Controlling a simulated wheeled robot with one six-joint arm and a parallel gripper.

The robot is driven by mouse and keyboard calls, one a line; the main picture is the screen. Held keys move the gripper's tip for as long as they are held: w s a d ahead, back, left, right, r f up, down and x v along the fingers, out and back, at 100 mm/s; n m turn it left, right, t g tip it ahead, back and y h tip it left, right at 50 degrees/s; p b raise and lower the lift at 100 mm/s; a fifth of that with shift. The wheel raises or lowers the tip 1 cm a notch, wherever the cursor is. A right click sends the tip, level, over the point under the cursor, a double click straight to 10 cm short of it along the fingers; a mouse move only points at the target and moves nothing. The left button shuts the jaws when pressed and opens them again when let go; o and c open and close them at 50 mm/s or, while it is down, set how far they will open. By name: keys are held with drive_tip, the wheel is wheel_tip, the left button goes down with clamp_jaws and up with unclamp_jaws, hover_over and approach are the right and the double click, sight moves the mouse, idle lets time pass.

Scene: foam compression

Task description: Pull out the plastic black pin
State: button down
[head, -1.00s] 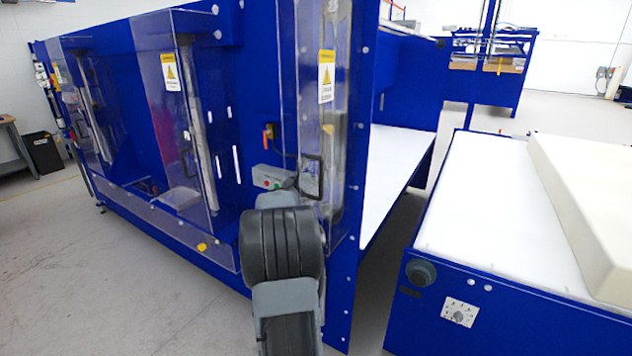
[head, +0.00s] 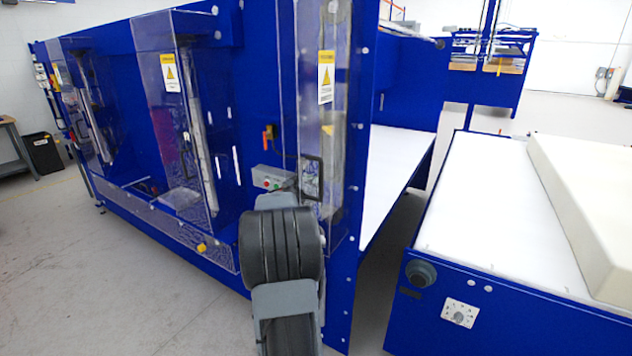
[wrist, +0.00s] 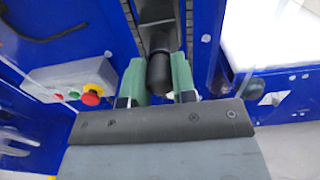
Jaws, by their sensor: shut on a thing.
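The black pin (wrist: 160,73) shows in the wrist view as a dark rounded end in front of the blue machine. My gripper (wrist: 158,80) has two green fingers, one on each side of the pin, and is shut on it. The far part of the pin runs up into the dark slot area behind it, where I cannot tell how it sits. In the head view my own arm hides the fingers and the pin.
A grey control box with red and green buttons (wrist: 75,83) is left of my fingers, also in the head view (head: 272,178). Clear guards with warning labels (head: 326,78) cover the blue machine. A white conveyor table (head: 470,200) with a foam block (head: 585,200) stands right.

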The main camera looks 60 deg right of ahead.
drive_tip(key=shift+a+b, duration=0.85)
drive_tip(key=shift+a, duration=2.1)
